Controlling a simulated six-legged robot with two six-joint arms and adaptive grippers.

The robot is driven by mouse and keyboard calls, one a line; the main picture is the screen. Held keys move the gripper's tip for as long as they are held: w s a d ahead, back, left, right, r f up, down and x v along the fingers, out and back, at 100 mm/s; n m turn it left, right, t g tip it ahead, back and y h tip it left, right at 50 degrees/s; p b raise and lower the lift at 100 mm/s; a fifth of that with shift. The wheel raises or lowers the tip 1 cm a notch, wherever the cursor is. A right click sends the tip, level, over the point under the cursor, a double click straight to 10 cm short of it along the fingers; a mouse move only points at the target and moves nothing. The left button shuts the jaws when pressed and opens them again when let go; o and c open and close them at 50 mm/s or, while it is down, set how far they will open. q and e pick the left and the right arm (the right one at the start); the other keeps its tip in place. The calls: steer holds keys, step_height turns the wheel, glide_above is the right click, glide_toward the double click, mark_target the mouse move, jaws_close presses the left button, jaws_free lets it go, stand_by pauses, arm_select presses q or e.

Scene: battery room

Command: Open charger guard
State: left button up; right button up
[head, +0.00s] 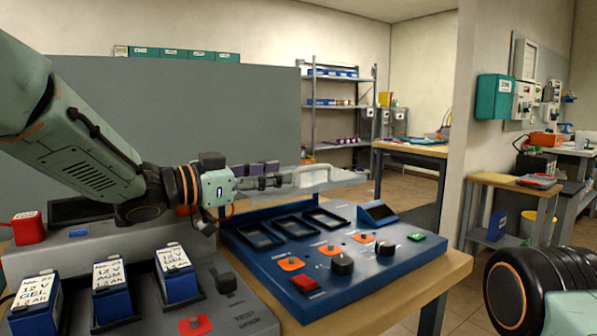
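The blue charger (345,270) sits on the wooden bench, with three dark bays, knobs, a red switch and a small screen on its top. A pale, partly see-through strip (350,176), which looks like the charger guard, shows above the charger's back edge, seen nearly edge-on. The bays below look uncovered. My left gripper (298,178) reaches in from the left, level with this strip, and its fingers overlap it in the picture. Whether the fingers are closed on it cannot be told. My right gripper is not in view; only part of my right arm shows at bottom right.
A grey test station (250,316) holding several labelled batteries (178,274) stands left of the charger. A red box (28,228) is at far left. A grey partition (180,110) rises behind the bench. A wall and side table (512,182) are at right.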

mark_target(299, 172)
arm_select(q)
steer(key=b+x, duration=0.1)
steer(key=x, duration=0.4)
steer(key=shift+w+d+f, duration=0.1)
steer(key=shift+d+f, duration=0.05)
steer(key=shift+f, duration=0.05)
steer(key=shift+w+d+b, duration=0.15)
steer(key=shift+d+b, duration=0.15)
steer(key=shift+d+r, duration=0.2)
steer(key=shift+d, duration=0.2)
steer(key=shift+w+a, duration=0.1)
steer(key=shift+w, duration=0.05)
steer(key=shift+c, duration=0.3)
jaws_close()
